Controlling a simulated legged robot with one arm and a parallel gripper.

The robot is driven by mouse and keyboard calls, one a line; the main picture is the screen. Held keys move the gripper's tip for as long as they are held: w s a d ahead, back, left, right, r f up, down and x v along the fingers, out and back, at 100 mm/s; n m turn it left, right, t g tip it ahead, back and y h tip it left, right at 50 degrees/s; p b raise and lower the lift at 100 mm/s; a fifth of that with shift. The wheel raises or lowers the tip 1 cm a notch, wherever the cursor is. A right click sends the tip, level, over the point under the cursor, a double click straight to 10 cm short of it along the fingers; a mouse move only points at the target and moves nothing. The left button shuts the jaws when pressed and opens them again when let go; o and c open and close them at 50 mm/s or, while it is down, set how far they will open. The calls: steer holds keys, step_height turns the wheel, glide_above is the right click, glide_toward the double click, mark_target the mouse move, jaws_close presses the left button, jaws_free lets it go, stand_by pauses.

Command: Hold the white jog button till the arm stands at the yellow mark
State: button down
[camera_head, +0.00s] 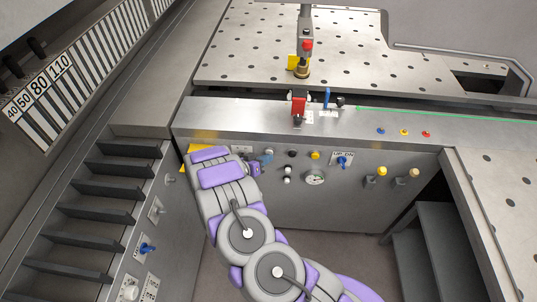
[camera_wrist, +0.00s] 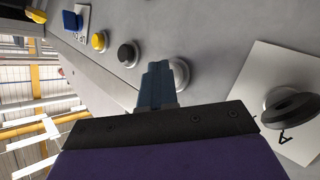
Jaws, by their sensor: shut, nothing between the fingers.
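The white jog button (camera_wrist: 181,72) shows in the wrist view as a pale round button in a row, partly hidden behind my fingers. In the head view its pale cap (camera_head: 269,152) is at the front panel's left part, just past my fingertips. My gripper (camera_head: 267,158) is shut and empty, its blue-grey fingers (camera_wrist: 160,82) pointing at the button. The tips overlap the button's edge in view; I cannot tell whether they touch or press it.
Right of the button are a black button (camera_head: 292,154), a yellow button (camera_head: 315,155) and a blue switch (camera_head: 343,160). A black knob (camera_wrist: 288,108) on a white plate sits on its other side. A slotted rack (camera_head: 110,205) stands left.

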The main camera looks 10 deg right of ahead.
steer(key=shift+s, duration=0.1)
steer(key=shift+s+a, duration=0.25)
steer(key=shift+s, duration=0.5)
steer(key=shift+s+a+b, duration=0.2)
steer(key=shift+s+a, duration=0.05)
steer(key=shift+s, duration=0.55)
steer(key=shift+s+a+b, duration=0.15)
steer(key=shift+s+a, duration=0.15)
steer(key=shift+s, duration=0.45)
steer(key=shift+s+a+b, duration=0.2)
steer(key=shift+s+a, duration=0.05)
steer(key=shift+s, duration=0.55)
